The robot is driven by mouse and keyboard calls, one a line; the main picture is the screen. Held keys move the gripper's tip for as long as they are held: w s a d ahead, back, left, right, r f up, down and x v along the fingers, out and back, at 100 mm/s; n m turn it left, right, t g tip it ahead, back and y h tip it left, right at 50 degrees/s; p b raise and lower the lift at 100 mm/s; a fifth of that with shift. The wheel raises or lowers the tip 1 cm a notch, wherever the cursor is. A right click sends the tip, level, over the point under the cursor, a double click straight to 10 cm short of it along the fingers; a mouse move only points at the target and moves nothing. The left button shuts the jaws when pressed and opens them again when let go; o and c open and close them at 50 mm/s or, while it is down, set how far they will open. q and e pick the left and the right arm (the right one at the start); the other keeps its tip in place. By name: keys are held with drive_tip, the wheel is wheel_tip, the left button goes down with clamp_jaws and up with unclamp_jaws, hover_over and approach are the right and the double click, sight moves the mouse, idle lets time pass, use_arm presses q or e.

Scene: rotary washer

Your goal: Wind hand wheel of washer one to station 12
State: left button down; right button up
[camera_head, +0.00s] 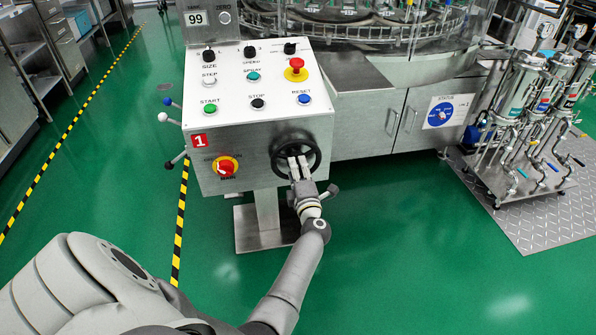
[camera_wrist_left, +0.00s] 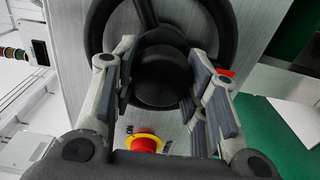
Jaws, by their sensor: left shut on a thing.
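The black hand wheel (camera_head: 315,152) sits on the front of the steel control box (camera_head: 240,155) marked with a red 1. My left gripper (camera_head: 299,164) is at the wheel, its fingers reaching to the middle. The wheel's rim (camera_wrist_left: 98,30) curves around behind the fingers. The counter display (camera_head: 197,18) above the box reads 99. My right gripper is not in view.
A red and yellow main switch (camera_head: 227,167) is left of the wheel. Several buttons and knobs, with a red emergency stop (camera_head: 296,69), cover the panel top. A dark-knobbed lever (camera_head: 332,190) is just right of my gripper.

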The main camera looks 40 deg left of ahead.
use_arm(q)
drive_tip(key=c, duration=0.8)
unclamp_jaws()
